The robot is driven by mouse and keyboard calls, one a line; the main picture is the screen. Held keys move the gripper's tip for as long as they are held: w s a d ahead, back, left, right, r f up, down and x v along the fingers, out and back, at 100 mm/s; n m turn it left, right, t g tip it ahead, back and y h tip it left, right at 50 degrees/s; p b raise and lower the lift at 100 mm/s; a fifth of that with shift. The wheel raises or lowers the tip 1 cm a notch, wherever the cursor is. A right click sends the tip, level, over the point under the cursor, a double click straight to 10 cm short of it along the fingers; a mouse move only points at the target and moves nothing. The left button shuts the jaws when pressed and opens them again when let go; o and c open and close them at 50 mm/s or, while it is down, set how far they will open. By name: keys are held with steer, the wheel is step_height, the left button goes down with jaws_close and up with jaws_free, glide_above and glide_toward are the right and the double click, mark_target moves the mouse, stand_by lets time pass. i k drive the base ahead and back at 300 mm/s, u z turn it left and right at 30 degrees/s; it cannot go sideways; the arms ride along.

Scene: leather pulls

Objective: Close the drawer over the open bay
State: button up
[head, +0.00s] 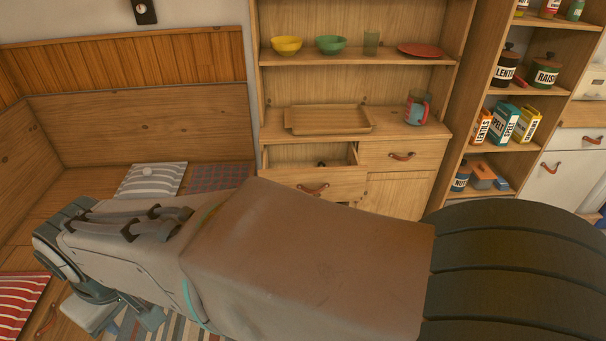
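The wooden cabinet (430,130) stands at the back centre. Its left drawer (312,184) is pulled out, with a brown leather pull (313,190) on its front. The drawer's inside shows from above, with a small dark thing (321,164) in it. The part of the cabinet below this drawer is hidden behind my arm, so I cannot tell whether a bay there is open. My arm crosses the foreground from right to left. Its far end, with dark jointed parts, is at lower left, well away from the drawer. I cannot make out clear fingertips or anything held.
The right drawer (404,155) is shut, above a plain wooden door (395,194). Bowls and a red plate (421,50) sit above. A bench with cushions (151,180) is at left; a pantry shelf (510,150) is at right.

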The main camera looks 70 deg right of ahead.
mark_target(294, 165)
steer(key=z, duration=0.15)
steer(key=i, duration=0.45)
steer(key=z, duration=2.3)
steer(key=i, duration=0.4)
steer(key=z, duration=0.2)
